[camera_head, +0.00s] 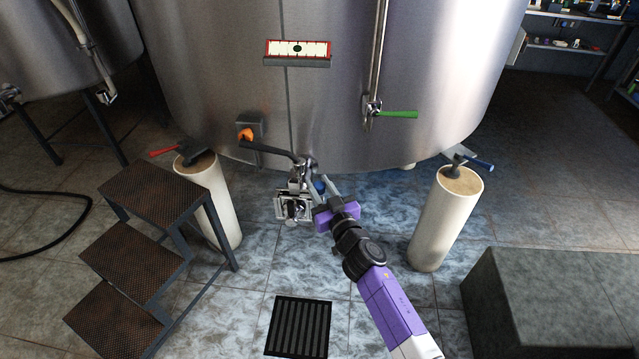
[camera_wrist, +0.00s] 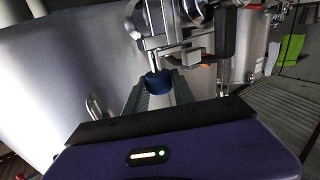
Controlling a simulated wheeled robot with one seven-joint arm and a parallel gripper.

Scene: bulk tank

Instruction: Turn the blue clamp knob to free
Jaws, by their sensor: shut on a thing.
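The blue clamp knob (camera_wrist: 158,84) sits between the two fingers of my gripper (camera_wrist: 160,92) in the wrist view. The fingers are shut on it. In the head view only a small blue part of the knob (camera_head: 319,186) shows beside my gripper (camera_head: 318,192), at the foot of the tank. The knob is fixed to a metal clamp (camera_head: 293,206) on the outlet fitting below the tank. The knob's turn position cannot be told from these views.
A dark lever (camera_head: 268,149) reaches left from the outlet fitting, close to my gripper. Steps (camera_head: 155,195) stand at the left, and white posts (camera_head: 440,220) stand on both sides. A grey block (camera_head: 560,300) is at the right. A floor grate (camera_head: 298,326) lies in front.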

